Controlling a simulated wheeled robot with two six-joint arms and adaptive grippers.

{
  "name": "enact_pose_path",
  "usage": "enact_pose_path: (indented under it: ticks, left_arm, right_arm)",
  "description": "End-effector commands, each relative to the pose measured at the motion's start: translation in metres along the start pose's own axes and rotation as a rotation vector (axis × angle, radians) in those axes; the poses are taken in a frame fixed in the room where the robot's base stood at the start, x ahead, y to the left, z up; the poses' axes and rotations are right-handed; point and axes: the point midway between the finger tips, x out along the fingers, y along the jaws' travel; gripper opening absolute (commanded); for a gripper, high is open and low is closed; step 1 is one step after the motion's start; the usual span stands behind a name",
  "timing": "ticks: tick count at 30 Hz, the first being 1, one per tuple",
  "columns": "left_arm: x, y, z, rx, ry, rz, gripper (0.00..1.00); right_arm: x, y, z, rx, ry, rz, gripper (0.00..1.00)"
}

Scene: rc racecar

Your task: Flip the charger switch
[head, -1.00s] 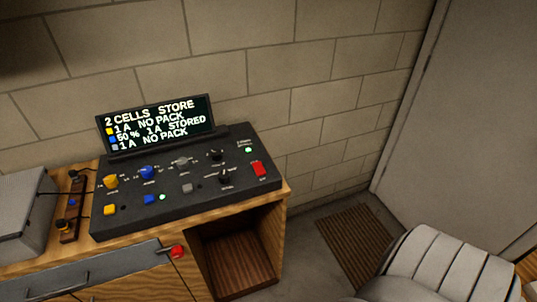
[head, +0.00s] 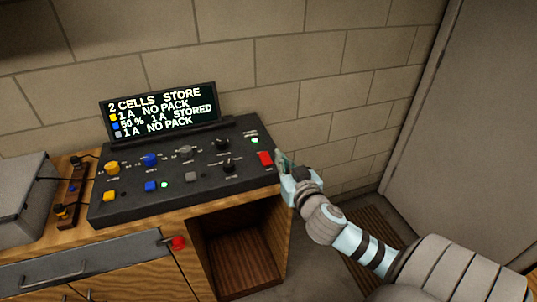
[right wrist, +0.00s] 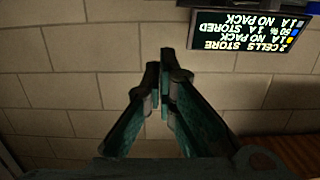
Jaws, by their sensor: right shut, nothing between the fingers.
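The charger (head: 125,205) is a dark sloped console on the wooden bench, with yellow, blue and grey knobs and buttons. Its red switch (head: 265,159) is at the right end, below a lit green light (head: 255,140). The charger's screen (head: 160,108) reads "2 CELLS STORE", with one line "50% 1A STORED" and two "NO PACK"; it shows upside down in the right wrist view (right wrist: 250,30). My right gripper (head: 281,157) is just right of the red switch, shut and empty; its fingertips meet in the right wrist view (right wrist: 160,85). I cannot tell whether it touches the charger. My left gripper is out of view.
A grey box (head: 22,190) and a small wooden strip with black plugs (head: 70,192) are left of the charger. A block wall (head: 330,60) stands close behind. An open cubby (head: 240,250) is below.

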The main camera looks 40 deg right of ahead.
Motion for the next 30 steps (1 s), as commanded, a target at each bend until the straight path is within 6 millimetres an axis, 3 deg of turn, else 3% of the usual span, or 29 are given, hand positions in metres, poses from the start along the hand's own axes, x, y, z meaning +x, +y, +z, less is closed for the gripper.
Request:
enact_pose_path:
  ticks: [7, 11, 24, 30]
  left_arm:
    - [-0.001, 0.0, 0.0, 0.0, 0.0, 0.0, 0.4]
    - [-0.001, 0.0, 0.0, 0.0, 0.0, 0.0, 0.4]
    - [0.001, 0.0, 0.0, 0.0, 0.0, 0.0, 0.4]
    - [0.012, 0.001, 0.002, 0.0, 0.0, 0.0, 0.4]
  right_arm:
    - [0.002, 0.0, 0.0, 0.0, -0.002, 0.0, 0.0]
    - [0.012, 0.0, 0.001, -0.002, -0.002, 0.001, 0.0]
    - [0.102, 0.0, 0.001, 0.002, -0.003, 0.001, 0.0]
    - [0.109, 0.0, 0.034, -0.001, -0.005, 0.0, 0.0]
